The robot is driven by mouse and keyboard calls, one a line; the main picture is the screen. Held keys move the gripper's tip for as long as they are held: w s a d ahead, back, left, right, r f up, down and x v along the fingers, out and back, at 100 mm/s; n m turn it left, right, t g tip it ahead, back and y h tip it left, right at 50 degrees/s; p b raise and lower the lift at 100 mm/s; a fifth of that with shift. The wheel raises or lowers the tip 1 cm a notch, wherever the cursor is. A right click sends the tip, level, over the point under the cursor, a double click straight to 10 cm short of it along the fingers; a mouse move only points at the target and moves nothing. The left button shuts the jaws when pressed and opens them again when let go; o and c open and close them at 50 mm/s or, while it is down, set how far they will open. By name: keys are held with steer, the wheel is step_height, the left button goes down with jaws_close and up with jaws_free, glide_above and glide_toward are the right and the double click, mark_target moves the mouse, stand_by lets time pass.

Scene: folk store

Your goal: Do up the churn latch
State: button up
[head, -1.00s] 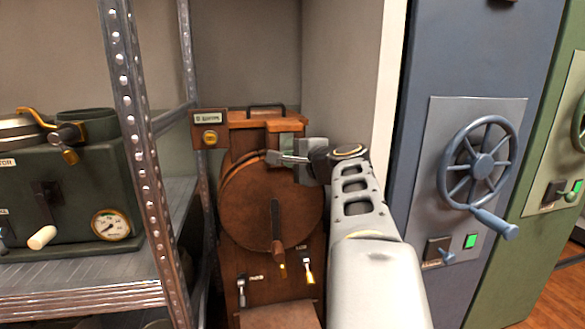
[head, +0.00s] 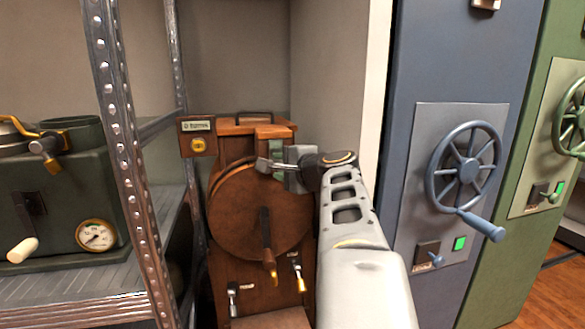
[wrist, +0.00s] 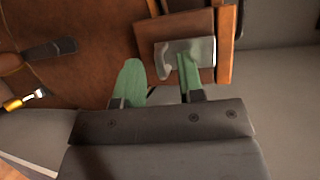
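The brown wooden churn (head: 250,212) stands upright in the middle of the head view, with a round lid on its front and a box-like top. A small metal latch piece (head: 266,166) shows at the lid's upper right edge. It shows larger in the wrist view (wrist: 202,48), as a pale metal plate with a hooked left end. My gripper (head: 280,161) is at the latch. In the wrist view its green fingers (wrist: 158,72) are apart; the right one overlaps the plate, the left one is left of the hook. I cannot tell whether they touch it.
A dark handle (head: 265,235) hangs on the lid, with two small levers below. A metal shelf post (head: 125,150) stands left, beside a green machine (head: 60,200) on the shelf. A blue cabinet (head: 400,190) with a handwheel (head: 467,168) stands right of my arm.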

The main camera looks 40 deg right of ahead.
steer(key=s+r+p, duration=0.2)
steer(key=s, duration=1.1)
steer(key=shift+a, duration=0.4)
steer(key=shift+s+r, duration=0.1)
